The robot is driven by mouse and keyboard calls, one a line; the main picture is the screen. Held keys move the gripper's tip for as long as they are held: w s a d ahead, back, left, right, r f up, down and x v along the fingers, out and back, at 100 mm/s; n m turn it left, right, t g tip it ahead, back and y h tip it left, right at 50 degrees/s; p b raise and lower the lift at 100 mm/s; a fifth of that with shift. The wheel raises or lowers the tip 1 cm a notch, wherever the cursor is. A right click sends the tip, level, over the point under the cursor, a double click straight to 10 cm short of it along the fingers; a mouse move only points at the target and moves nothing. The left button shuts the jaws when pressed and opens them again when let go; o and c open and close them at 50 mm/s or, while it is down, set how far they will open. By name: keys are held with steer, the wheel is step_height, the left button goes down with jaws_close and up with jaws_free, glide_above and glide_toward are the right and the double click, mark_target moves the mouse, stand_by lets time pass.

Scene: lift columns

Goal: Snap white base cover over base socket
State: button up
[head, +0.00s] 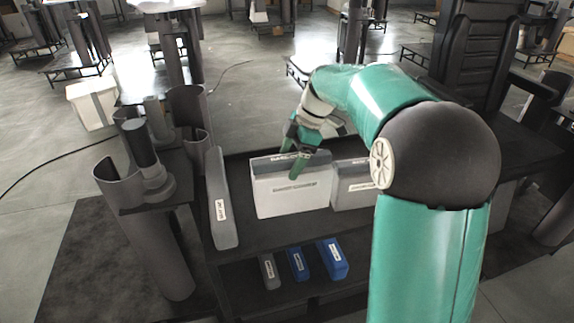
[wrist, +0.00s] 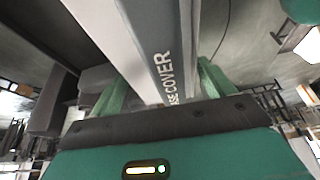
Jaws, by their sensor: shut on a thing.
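The white base cover (head: 290,200) is a box-like piece with a grey top edge and a printed label. It is upright on or just above the dark bench; I cannot tell if it touches. My gripper (head: 299,163) is shut on its top edge from above. In the wrist view, my gripper (wrist: 163,88) has its green fingers on either side of the cover's grey edge (wrist: 160,50), where "SE COVER" is readable. At the left, a dark upright cylinder on a round grey foot (head: 152,182) stands between curved grey shells; I cannot tell whether this is the base socket.
A grey-white box (head: 354,188) stands close right of the cover, and a narrow grey piece (head: 221,200) stands to its left. Blue boxes (head: 333,259) and a grey one (head: 269,271) sit on the lower shelf. A tall curved shell (head: 125,185) rises at the left.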

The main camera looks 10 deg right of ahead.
steer(key=s+r, duration=0.5)
steer(key=s, duration=0.3)
steer(key=shift+s+r, duration=0.2)
steer(key=shift+s, duration=0.1)
stand_by(0.4)
